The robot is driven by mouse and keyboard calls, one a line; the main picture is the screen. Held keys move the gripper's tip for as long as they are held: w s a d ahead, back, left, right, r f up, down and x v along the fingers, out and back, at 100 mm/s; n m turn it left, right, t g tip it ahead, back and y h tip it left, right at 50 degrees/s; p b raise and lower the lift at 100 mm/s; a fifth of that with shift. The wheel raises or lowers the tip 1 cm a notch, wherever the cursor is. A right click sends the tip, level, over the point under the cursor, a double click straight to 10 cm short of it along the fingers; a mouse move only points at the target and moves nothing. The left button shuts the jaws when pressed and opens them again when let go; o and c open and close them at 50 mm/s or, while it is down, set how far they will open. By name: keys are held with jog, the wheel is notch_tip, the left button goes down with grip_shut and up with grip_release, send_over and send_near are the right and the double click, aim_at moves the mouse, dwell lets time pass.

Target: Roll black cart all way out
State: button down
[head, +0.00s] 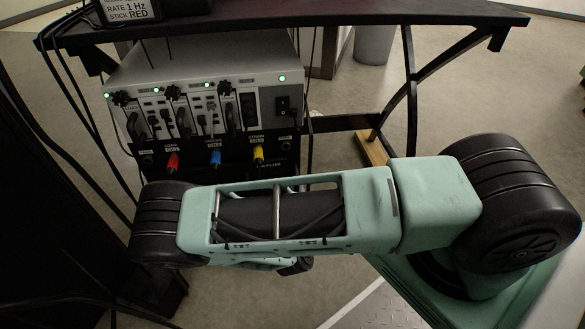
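The black cart cannot be picked out with certainty. A black unit (215,162) with a "FILTER" label sits under the black desk, directly below a grey instrument box (185,82), and may be part of it. Its lower part is hidden behind my mint-green arm, which crosses the picture from right to left. Below the arm a small mint-green and black part (297,266) shows, perhaps the end of my arm. My gripper's fingers cannot be made out, nor whether they touch anything.
The black desk (330,18) spans the top, with curved legs (410,90) at right. Red, blue and yellow plugs (215,157) and loose cables (75,120) hang around the box. A dark panel (35,200) fills the left. A wooden block (371,149) lies near the leg. Floor at right is open.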

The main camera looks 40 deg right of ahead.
jog(key=d+p+v, duration=0.1)
jog(key=v, duration=0.5)
jog(key=shift+s, duration=0.6)
jog(key=shift+a, duration=0.1)
jog(key=c, duration=1.8)
grip_release()
jog(key=shift+s, duration=0.1)
jog(key=p+v, duration=0.4)
jog(key=v, duration=1.3)
jog(key=shift+s+a, duration=0.1)
jog(key=shift+a, duration=0.05)
